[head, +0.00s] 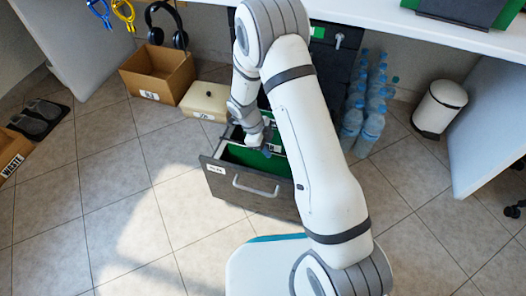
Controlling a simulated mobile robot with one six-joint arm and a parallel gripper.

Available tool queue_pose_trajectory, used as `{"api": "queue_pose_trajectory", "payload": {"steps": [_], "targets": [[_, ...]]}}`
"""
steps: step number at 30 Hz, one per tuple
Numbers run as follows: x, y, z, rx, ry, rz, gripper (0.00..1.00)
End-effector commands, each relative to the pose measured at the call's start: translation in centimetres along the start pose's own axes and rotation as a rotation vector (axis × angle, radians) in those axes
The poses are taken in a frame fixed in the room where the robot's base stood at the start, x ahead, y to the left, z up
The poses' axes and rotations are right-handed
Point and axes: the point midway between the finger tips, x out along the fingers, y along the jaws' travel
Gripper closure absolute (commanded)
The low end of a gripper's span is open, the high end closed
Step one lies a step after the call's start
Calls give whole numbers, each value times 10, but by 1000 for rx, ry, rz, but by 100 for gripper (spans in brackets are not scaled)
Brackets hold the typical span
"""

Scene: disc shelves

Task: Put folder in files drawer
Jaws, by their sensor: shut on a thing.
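The files drawer (222,184) stands pulled open low at the middle, with a grey front, a white label and a bar handle. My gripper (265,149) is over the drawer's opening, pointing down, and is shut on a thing. A green flat surface (240,156) shows inside the drawer opening beside and below the gripper; it looks like the folder, but I cannot tell its edges from the drawer's inside. My arm hides the right part of the drawer, and the fingertips are small and partly hidden.
A cardboard box (158,72) and a cream box (204,101) stand left of the drawer. Several water bottles (372,110) and a white bin (439,107) are to the right. A white desk (400,25) spans above. Tiled floor at the front left is clear.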

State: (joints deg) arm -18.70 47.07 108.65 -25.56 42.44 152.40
Motion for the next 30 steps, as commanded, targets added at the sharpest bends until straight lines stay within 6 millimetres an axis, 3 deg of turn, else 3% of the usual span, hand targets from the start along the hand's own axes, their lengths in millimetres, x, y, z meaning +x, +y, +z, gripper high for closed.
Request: {"api": "queue_pose_trajectory", "payload": {"steps": [26, 27, 30], "targets": [[15, -1, 6, 3, -1, 0, 100], [15, -1, 6, 3, 0, 0, 86], [15, -1, 5, 3, -1, 0, 77]]}}
